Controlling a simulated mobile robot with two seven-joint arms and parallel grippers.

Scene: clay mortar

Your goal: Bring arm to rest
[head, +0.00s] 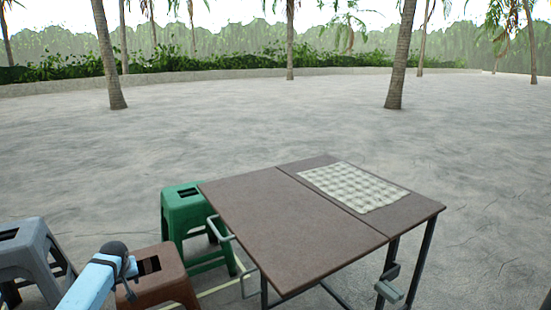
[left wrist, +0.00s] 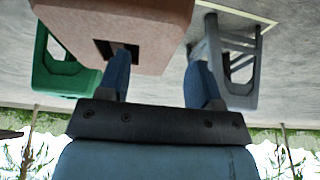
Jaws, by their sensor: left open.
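My left gripper (left wrist: 160,82) shows in the left wrist view with its two blue fingers spread apart and nothing between them. The brown stool (left wrist: 150,25) fills the upper left of that view, beyond the fingertips. I cannot tell whether the left finger touches it. In the head view my light-blue left arm (head: 92,284) comes in at the lower left with a dark joint at its end, in front of the brown stool (head: 165,283). The fingers cannot be made out there. My right arm and gripper are in neither view.
A green stool (head: 185,207) and a grey stool (head: 32,245) stand near the brown one. A brown folding table (head: 285,225) with a checkered cloth (head: 353,186) stands right of them. Open grey ground (head: 240,125) lies behind, with palm trees (head: 402,55) beyond.

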